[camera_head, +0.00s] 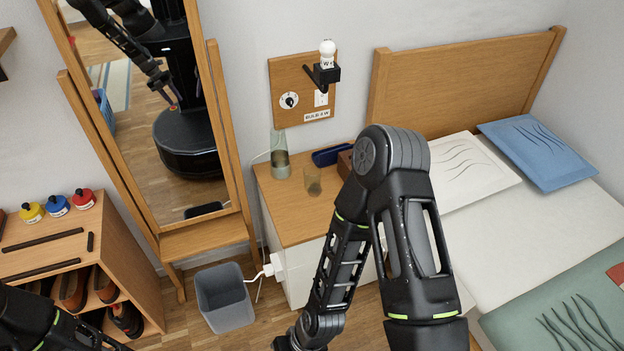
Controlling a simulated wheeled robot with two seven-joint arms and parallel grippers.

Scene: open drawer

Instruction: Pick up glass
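A small clear glass (312,182) stands upright on the wooden top of the nightstand (295,218), near the middle of the picture. A taller greenish glass carafe or bottle (280,158) stands behind it to the left. My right arm comes up from the bottom, bends at the elbow right of the glass and runs down to the bottom edge. Its gripper is out of the picture. My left arm shows only as dark links at the bottom left corner, and its gripper is not visible. Neither arm touches the glass.
A dark blue case (331,155) lies behind the glass. A grey bin (224,297) stands on the floor before the nightstand. A standing mirror (165,150) and shoe cabinet (125,250) are at left, a bed (545,225) at right. A lamp board (302,90) hangs above.

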